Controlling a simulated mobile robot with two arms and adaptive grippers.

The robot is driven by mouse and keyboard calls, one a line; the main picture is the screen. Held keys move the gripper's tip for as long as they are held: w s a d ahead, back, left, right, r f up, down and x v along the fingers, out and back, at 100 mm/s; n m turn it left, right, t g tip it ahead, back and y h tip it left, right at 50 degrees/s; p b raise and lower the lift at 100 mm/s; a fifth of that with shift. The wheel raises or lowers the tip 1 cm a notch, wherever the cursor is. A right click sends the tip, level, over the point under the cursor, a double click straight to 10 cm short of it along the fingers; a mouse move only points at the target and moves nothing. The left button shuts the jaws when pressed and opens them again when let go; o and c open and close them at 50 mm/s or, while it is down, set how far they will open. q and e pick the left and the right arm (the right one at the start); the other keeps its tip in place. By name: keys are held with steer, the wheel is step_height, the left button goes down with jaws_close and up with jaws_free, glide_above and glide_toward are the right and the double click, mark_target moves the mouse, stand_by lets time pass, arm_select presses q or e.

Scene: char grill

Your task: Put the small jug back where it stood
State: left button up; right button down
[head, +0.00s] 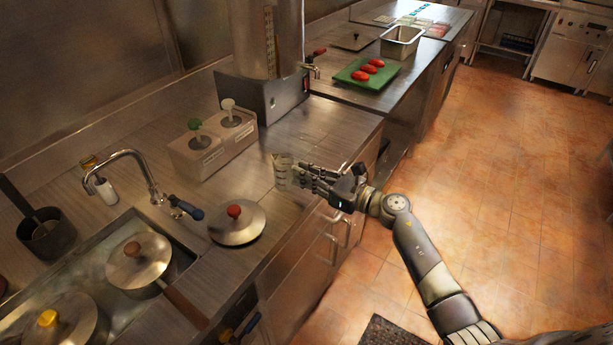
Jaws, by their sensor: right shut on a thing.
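The small jug (282,169) is pale and see-through, with marks on its side. It is upright at the counter's front part, right of the pump dispensers. My right gripper (307,177) reaches in from the right and is shut on the jug. The fingers hide the jug's right side. I cannot tell whether its base touches the counter (318,132) or is just above it. My left gripper is not in view.
A lid with a red knob (237,221) lies in front of the jug's left. Pump dispensers (213,141) and a large steel urn (266,60) stand behind. The counter right of the jug is clear.

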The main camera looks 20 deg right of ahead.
steer(key=shift+f, duration=0.5)
steer(key=shift+f, duration=0.1)
steer(key=shift+f+b, duration=0.15)
steer(key=shift+b, duration=0.15)
steer(key=c, duration=1.7)
jaws_free()
steer(key=shift+o, duration=0.2)
